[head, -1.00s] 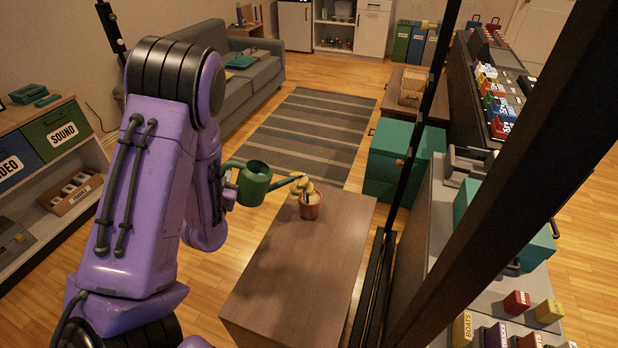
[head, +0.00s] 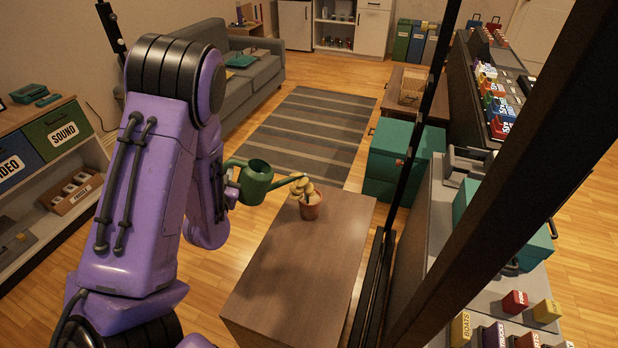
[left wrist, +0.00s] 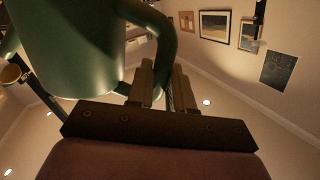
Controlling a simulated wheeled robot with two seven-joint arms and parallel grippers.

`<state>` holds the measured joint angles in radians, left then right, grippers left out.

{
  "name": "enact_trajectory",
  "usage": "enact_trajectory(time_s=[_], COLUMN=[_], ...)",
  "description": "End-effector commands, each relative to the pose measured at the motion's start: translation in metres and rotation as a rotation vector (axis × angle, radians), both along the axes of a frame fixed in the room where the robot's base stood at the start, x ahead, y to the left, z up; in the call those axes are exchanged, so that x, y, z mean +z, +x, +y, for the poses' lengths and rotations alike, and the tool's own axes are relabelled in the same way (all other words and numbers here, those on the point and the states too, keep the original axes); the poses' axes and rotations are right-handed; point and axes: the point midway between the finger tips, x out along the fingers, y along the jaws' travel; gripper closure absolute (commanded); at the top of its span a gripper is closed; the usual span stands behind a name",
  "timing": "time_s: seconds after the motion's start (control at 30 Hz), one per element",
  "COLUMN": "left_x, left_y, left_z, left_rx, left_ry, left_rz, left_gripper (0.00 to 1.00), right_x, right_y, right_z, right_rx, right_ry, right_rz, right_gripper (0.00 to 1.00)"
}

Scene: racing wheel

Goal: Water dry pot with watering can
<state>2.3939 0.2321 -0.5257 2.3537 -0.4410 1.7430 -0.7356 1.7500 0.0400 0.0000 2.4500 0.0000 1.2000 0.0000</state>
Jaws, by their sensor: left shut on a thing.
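A green watering can (head: 257,181) is held in the air beyond the left edge of the brown table. My left gripper (head: 233,190) is shut on its handle; my purple arm partly hides the gripper. In the left wrist view, the green handle (left wrist: 165,45) passes by the gripper fingers (left wrist: 162,85). The can's spout points right, with its tip at the plant's leaves. The potted plant (head: 308,205), yellowish leaves in a terracotta pot, stands upright near the table's far end. No water shows. My right gripper is not in view.
The brown table (head: 290,265) is bare in front of the pot. A teal chest (head: 395,165) stands beyond it to the right. Dark posts (head: 425,130) cross the right side. A grey sofa (head: 245,75) and striped rug (head: 305,130) lie farther back.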

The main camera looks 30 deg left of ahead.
Motion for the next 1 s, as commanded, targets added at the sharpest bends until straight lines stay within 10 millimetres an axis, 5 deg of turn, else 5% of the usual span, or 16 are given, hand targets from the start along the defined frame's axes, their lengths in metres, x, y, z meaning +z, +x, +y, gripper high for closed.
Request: enact_trajectory(time_s=[1.0], left_x=[0.0075], left_y=[0.0030], left_z=[-0.0024], left_rx=[0.002], left_ry=[0.015], left_rz=[0.012], left_gripper=[1.00], right_x=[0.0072], right_y=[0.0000], right_z=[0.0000], right_rx=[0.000], right_ry=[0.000], right_rz=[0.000], right_gripper=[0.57])
